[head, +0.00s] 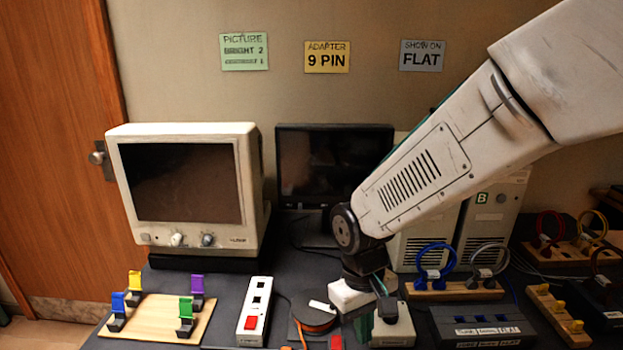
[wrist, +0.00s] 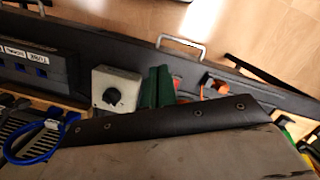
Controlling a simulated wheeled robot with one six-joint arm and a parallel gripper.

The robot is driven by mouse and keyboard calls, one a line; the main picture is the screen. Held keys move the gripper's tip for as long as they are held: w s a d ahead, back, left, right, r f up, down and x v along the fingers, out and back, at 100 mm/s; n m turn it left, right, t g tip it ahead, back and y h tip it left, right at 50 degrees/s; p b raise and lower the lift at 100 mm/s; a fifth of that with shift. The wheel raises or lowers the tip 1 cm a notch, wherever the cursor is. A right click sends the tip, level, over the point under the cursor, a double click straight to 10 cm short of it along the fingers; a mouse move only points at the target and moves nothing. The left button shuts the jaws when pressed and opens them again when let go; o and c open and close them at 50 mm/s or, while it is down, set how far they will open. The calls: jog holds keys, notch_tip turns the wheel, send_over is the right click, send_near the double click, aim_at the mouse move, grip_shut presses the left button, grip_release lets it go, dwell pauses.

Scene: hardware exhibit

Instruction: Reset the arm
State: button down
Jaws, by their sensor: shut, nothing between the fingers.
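My arm reaches down from the upper right in the head view to the front of the table. My forearm hides part of the dark flat monitor (head: 310,165) and the computer towers.
A beige CRT monitor (head: 185,190) stands at left. A wooden board (head: 155,318) with coloured clips, a white power strip (head: 254,315) and an orange-wire spool (head: 315,318) lie in front. A black switch box (head: 482,325) and cable racks (head: 455,292) crowd the right.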

jog(key=s+d+r+m+t, duration=0.3)
jog(key=s+d+r+m, duration=0.2)
jog(key=s+d+r, duration=0.9)
jog(key=d+r, duration=0.1)
jog(key=d, duration=0.2)
jog(key=shift+s+r+y, duration=0.2)
jog(key=shift+r+y, duration=0.05)
jog(key=shift+y, duration=0.15)
